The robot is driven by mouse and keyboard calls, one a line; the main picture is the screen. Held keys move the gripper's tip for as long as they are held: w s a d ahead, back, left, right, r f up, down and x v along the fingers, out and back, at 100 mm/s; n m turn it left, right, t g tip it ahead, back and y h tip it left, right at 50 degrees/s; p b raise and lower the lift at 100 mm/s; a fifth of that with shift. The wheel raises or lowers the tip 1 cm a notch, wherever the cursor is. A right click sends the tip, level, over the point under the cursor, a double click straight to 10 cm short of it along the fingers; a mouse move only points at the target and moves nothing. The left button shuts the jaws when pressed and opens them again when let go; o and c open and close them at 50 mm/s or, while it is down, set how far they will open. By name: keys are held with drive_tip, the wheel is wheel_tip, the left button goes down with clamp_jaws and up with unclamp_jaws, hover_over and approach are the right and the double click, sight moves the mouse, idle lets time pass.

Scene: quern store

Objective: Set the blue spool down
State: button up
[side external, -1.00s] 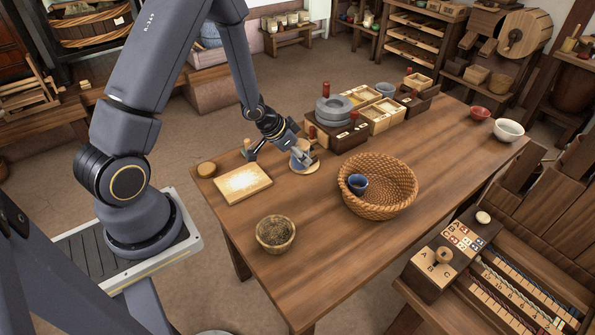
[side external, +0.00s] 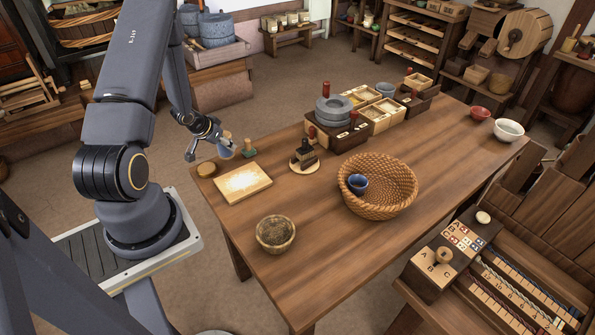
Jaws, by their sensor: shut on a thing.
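My gripper (side external: 219,146) is shut on the blue spool (side external: 227,150), which has a pale wooden end and a small blue-grey body partly covered by the fingers. The gripper and spool are at the far left corner of the wooden table (side external: 330,240), between a round wooden disc (side external: 206,169) and a green-based stamp with a wooden handle (side external: 249,149). I cannot tell whether the spool touches the table or hangs just above or behind its edge.
A pale board (side external: 243,183) lies in front of the gripper. A dark block stands on a round disc (side external: 305,168) to the right. A bowl of dark grains (side external: 276,233) stands at front left. The front middle of the table is clear.

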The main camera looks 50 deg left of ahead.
sight(226, 151)
drive_tip(key=shift+f, duration=1.45)
drive_tip(key=shift+f, duration=0.2)
drive_tip(key=o, duration=1.2)
drive_tip(key=shift+r, duration=0.1)
